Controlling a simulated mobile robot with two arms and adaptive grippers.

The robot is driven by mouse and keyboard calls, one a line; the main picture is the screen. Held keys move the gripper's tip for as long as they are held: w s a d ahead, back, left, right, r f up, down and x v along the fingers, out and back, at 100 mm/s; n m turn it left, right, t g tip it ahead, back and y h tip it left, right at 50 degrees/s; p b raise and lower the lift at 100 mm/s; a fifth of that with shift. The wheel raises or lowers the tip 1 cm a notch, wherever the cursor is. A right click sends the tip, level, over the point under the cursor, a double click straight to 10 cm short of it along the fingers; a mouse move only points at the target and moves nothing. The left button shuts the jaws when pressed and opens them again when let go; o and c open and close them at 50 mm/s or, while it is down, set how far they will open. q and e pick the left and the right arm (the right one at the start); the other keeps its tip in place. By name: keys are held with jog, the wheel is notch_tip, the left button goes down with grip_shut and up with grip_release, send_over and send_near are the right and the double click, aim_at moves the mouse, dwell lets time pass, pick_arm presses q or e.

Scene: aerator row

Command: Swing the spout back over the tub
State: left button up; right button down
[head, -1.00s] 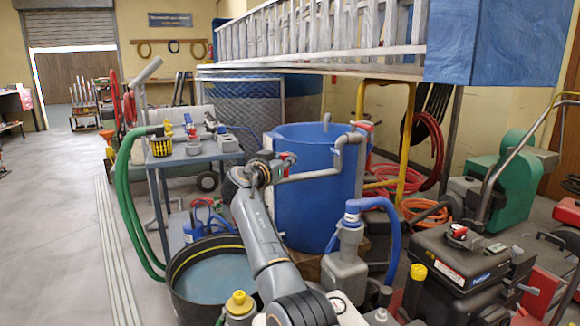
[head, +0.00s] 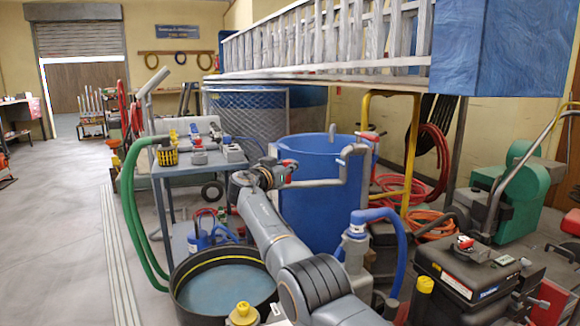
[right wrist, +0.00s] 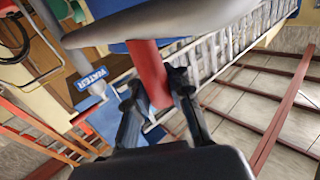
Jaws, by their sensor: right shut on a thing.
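The grey spout (head: 322,183) is a bent pipe that crosses in front of the tall blue tub (head: 312,225), its free end to the left near the tub's left edge. My right gripper (head: 284,173) is at that left end, shut on the red grip of the spout. In the right wrist view the red grip (right wrist: 149,72) stands between the two fingers, with the grey pipe (right wrist: 165,18) across its top. A low black tub (head: 181,302) with bluish water stands below and left of the gripper. My left gripper is not in view.
A work table (head: 200,166) with small fittings stands left of the blue tub. A grey pump with a blue hose (head: 398,240) stands right of my arm, beside a black machine (head: 462,275). The floor at the left (head: 60,240) is clear.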

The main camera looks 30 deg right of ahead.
jog(key=shift+w+a, duration=0.2)
jog(key=shift+a, duration=0.15)
jog(key=c, duration=1.6)
grip_release()
jog(key=o, duration=0.4)
jog(key=shift+w+a, duration=0.15)
jog(key=shift+a, duration=0.1)
jog(key=shift+d, duration=0.25)
jog(key=v, duration=1.2)
jog(key=shift+f, duration=0.15)
